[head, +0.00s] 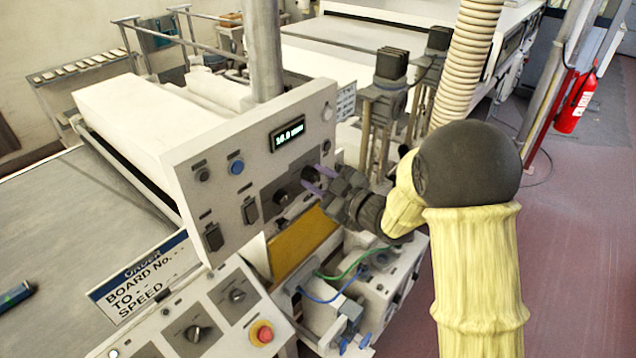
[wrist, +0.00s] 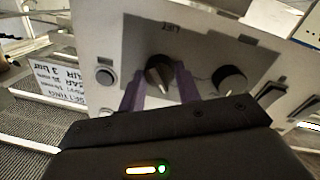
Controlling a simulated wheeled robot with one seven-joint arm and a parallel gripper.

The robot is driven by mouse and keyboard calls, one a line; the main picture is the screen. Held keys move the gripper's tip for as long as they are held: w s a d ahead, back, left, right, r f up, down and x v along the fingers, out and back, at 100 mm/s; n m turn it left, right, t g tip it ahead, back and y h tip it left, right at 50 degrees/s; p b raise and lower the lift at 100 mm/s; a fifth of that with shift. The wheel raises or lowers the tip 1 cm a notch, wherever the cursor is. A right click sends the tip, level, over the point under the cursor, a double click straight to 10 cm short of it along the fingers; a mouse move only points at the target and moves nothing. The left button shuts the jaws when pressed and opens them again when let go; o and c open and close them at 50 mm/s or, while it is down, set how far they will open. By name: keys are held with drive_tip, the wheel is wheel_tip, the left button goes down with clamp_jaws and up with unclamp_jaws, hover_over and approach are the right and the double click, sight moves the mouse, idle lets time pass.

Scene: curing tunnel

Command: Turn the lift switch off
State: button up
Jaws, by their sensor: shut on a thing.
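The lift switch is a dark round knob (wrist: 158,68) on a grey plate, with a label that seems to read LIFT above it in the wrist view. Its pale pointer edge runs downward there. My gripper (wrist: 160,80) has its two purple fingers on either side of this knob, shut on it. In the head view my gripper (head: 318,179) reaches from the right to the right-hand knob (head: 308,174) of the pair on the upright panel, partly covering it. How the knob's setting reads is not clear.
A second dark knob (wrist: 229,79) sits close beside it. The panel (head: 240,165) also carries a lit display (head: 287,134), a blue button (head: 236,167) and rocker switches (head: 250,210). A red stop button (head: 262,332) is on the lower console. Green and blue cables (head: 335,292) hang below my gripper.

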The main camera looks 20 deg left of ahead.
drive_tip(key=m, duration=0.3)
drive_tip(key=shift+d+r+m, duration=0.1)
drive_tip(key=shift+m, duration=0.2)
drive_tip(key=shift+m+g, duration=0.4)
drive_tip(key=shift+m, duration=1.3)
drive_tip(key=o, duration=1)
drive_tip(key=b+v, duration=0.6)
drive_tip(key=v, duration=1.1)
drive_tip(key=shift+s+d+r, duration=0.1)
drive_tip(key=shift+s+d, duration=0.05)
